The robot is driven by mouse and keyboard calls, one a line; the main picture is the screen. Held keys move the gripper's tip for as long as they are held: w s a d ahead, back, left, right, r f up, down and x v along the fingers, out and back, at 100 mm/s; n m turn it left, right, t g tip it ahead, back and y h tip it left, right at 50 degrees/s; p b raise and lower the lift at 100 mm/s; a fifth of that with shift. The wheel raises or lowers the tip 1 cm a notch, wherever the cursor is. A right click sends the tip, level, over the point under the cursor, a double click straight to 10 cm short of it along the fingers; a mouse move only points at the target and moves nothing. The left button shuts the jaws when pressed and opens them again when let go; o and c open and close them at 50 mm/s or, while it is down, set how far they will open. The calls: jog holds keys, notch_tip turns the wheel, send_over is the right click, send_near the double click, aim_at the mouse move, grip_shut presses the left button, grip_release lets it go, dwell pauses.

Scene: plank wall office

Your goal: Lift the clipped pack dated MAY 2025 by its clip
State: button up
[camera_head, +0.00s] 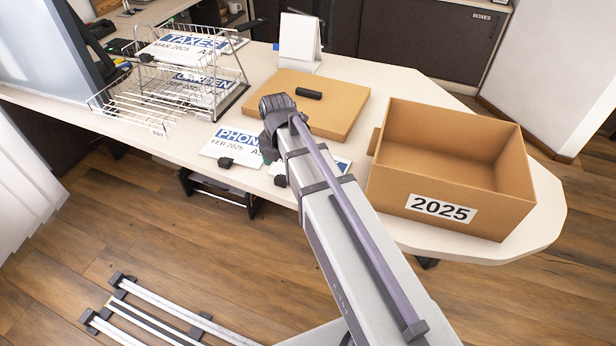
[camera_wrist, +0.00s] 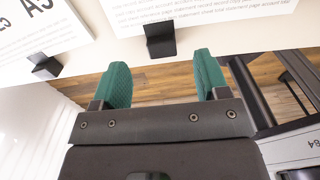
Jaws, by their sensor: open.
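No date MAY 2025 is readable in either view. A white clipped pack (camera_head: 343,165) lies on the desk, mostly hidden behind my arm, its date not visible. Its black clip (camera_head: 280,181) sticks out at the desk's front edge. In the wrist view this pack (camera_wrist: 215,12) shows small print, with its clip (camera_wrist: 160,41) just beyond the gap between my fingertips. My gripper (camera_wrist: 163,75) is open and empty, with green fingers either side of that gap, not touching the clip. The PHONE FEB 2025 pack (camera_head: 226,150) lies to the left with its own clip (camera_wrist: 45,68).
A cardboard box labelled 2025 (camera_head: 441,208) stands open at the right. A wire tray rack (camera_head: 118,104) at the left holds the TAXES MAR 2025 pack (camera_head: 190,47) and another below. A brown board (camera_head: 345,97) with a black object (camera_head: 308,94) lies behind my arm.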

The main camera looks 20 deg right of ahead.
aim_at(283, 176)
notch_tip(283, 176, down, 5)
jog(key=b, duration=0.5)
jog(key=shift+f, duration=0.2)
jog(key=shift+r, duration=0.25)
grip_shut()
notch_tip(283, 176, up, 10)
jog(key=p, duration=1)
